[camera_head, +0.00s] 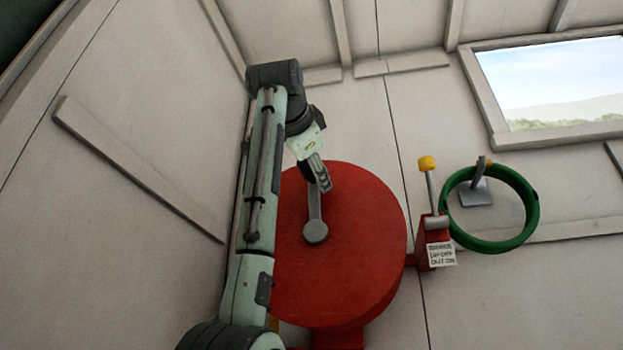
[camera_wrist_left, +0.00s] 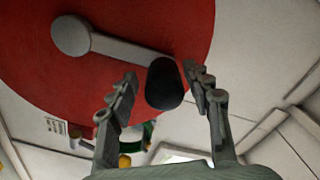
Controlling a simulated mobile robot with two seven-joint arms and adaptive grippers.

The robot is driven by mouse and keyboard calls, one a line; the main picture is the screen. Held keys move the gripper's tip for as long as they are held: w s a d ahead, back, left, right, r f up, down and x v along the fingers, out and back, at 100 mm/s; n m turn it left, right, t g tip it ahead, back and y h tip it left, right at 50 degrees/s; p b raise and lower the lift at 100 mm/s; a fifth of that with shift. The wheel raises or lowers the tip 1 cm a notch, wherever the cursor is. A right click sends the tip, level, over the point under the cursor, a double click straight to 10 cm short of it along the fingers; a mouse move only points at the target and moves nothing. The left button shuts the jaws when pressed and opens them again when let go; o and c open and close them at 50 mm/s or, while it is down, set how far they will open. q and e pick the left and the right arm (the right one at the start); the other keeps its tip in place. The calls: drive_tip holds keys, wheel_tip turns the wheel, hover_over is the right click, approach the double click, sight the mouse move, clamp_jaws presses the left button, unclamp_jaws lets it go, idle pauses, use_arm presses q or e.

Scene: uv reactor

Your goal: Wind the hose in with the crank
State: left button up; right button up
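The large red hose reel (camera_head: 365,245) stands against the wall in the head view and fills the top left of the left wrist view (camera_wrist_left: 130,25). Its grey crank arm (camera_head: 315,208) runs upward from a round hub near the middle of the reel. The black crank handle (camera_wrist_left: 164,84) lies between the two fingers of my left gripper (camera_wrist_left: 162,80) in the left wrist view. The fingers are open on either side of it, with a visible gap on the left. In the head view my left gripper (camera_head: 322,174) largely hides the handle. My right gripper is not in view.
A green hose ring (camera_head: 532,215) hangs on a wall hook right of the reel. Between them is a red fitting (camera_head: 431,228) with a lever, a yellow knob (camera_head: 427,163) and a white label (camera_head: 441,254). A window (camera_head: 550,85) is at the upper right.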

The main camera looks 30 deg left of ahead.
use_arm(q)
drive_tip(key=shift+a, duration=0.25)
drive_tip(key=v, duration=1.2)
drive_tip(key=shift+d, duration=0.1)
